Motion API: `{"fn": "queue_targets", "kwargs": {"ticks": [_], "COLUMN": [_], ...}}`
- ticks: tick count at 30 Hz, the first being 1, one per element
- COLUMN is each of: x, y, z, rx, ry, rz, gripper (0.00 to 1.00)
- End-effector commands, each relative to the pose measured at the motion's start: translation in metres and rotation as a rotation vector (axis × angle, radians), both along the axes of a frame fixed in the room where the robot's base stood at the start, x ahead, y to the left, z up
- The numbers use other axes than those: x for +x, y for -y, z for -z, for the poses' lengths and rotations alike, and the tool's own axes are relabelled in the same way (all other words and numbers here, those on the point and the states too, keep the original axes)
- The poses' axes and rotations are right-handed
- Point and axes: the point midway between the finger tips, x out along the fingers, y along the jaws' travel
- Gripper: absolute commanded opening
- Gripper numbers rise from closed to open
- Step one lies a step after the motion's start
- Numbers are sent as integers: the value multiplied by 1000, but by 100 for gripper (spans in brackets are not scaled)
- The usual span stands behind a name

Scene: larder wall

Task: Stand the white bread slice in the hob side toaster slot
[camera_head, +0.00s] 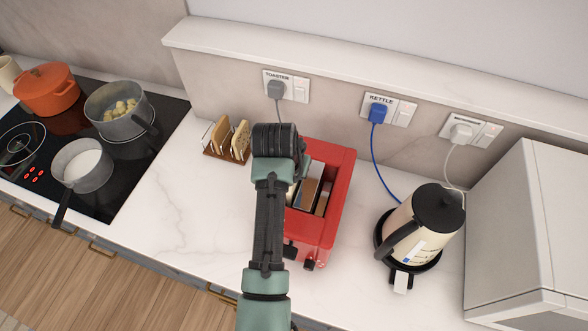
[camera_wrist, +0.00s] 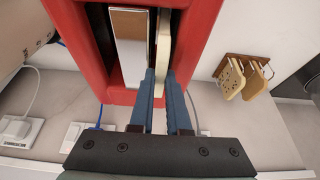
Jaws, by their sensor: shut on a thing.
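The red toaster (camera_head: 338,185) stands on the counter, partly hidden by my arm in the head view; it fills the top of the wrist view (camera_wrist: 76,30). The pale white bread slice (camera_wrist: 163,42) is seen edge-on in the wrist view, held upright between the fingers of my gripper (camera_wrist: 162,78). It lines up with the hob side slot, right of the metal divider in that view. How deep it sits in the slot I cannot tell. My fingers are close to the toaster top. In the head view my arm hides the fingers.
A toast rack (camera_head: 228,140) with slices stands left of the toaster. Pans (camera_head: 85,165) stand on the hob further left. The kettle (camera_head: 425,225) stands right, with its blue cord (camera_head: 376,160) running to the wall. The front left counter is clear.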

Motion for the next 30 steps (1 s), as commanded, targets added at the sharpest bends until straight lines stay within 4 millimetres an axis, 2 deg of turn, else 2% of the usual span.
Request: {"fn": "queue_targets", "kwargs": {"ticks": [1,2,6,14,19,23,30], "x": [0,0,0,0,-2,-8,-25], "y": [0,0,0,0,-1,-3,-9], "z": [3,2,1,1,-7,-24,-70], "rx": [0,0,0,0,-1,0,1], "ry": [0,0,-1,0,2,4,7], "rz": [0,0,0,0,0,0,0], "gripper": [0,20,45,45,45,45,45]}}
